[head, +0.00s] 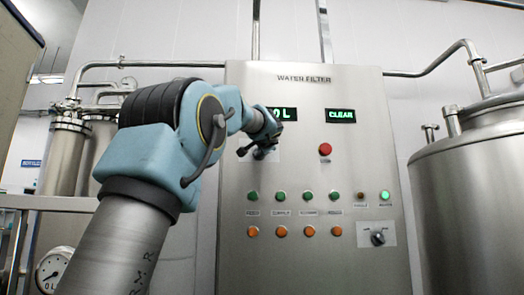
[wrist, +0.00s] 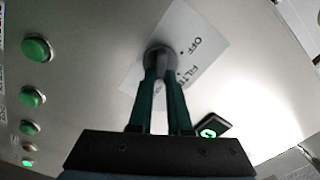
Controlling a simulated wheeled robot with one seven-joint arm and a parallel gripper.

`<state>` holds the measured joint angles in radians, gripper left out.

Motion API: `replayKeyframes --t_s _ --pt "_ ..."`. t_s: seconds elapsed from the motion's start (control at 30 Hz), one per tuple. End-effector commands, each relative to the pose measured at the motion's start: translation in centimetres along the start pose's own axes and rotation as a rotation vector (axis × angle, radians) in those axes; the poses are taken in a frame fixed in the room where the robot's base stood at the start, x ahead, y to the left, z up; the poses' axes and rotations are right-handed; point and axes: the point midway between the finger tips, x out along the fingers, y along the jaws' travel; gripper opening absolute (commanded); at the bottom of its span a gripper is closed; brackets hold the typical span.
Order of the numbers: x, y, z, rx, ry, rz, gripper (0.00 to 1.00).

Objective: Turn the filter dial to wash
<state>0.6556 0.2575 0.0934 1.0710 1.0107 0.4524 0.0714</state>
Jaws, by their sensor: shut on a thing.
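The filter dial (wrist: 160,46) is a round dark knob on a pale label plate (wrist: 190,48) in the wrist view. The plate reads "OFF" and part of a word starting "FILT"; the rest of its lettering is hidden or unclear. My gripper (wrist: 160,75) has both fingers closed on the knob, reaching straight to the panel. In the head view my gripper (head: 262,152) is at the upper left of the steel "WATER FILTER" panel (head: 300,270), and it hides the dial there. The dial's pointer and setting cannot be made out.
A display reading "CLEAR" (head: 340,116) and a red button (head: 325,149) are right of my gripper. Rows of green buttons (head: 281,196) and orange buttons (head: 281,231) lie below. Another black knob (head: 377,237) is at lower right. A steel tank (head: 475,190) stands beside the panel.

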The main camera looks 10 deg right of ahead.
Motion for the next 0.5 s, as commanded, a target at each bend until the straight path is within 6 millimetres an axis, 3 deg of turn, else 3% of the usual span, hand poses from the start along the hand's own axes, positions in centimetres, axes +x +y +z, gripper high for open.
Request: replayKeyframes --t_s 0.37,0.4,0.5 --pt "0.01 0.11 0.00 0.006 0.000 0.001 0.00" --pt "0.01 0.11 0.00 0.005 0.000 0.001 0.21" --pt "0.01 0.09 0.00 0.005 0.000 0.001 0.32"
